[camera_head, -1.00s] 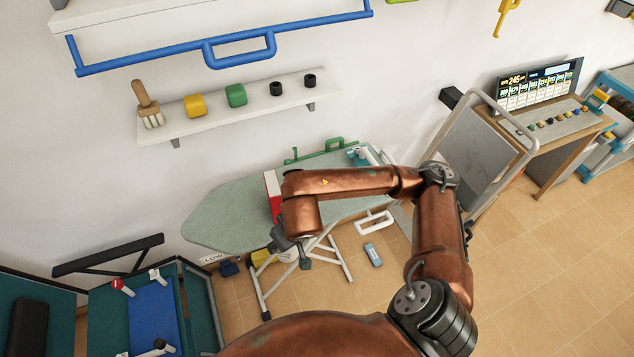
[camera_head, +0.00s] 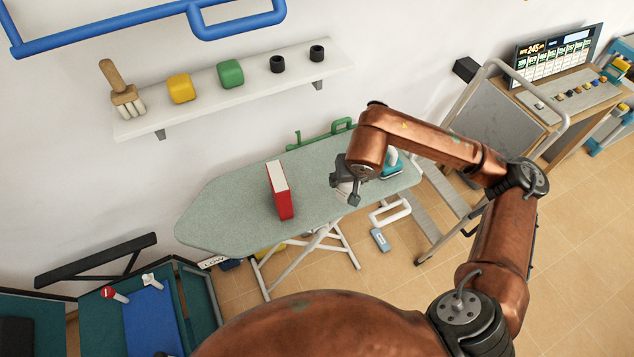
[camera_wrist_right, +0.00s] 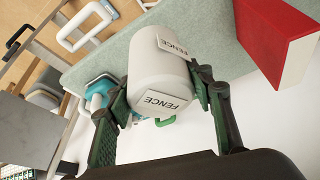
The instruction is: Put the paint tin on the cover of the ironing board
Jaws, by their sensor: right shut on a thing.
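The paint tin (camera_wrist_right: 158,70) is a white cylinder with "FENCE" labels. My right gripper (camera_wrist_right: 160,97) is shut on it, one finger on each side. In the head view my right gripper (camera_head: 347,186) is over the right half of the ironing board's grey-green cover (camera_head: 235,205). Only a small pale part of the tin (camera_head: 344,188) shows there, behind the fingers. I cannot tell whether the tin touches the cover. My left gripper is not in view.
A red and white box-like thing (camera_head: 281,192) stands upright on the cover, left of my gripper. A teal and white iron (camera_head: 392,166) is on the right end. The left part of the cover is bare. A wall shelf (camera_head: 215,95) is behind.

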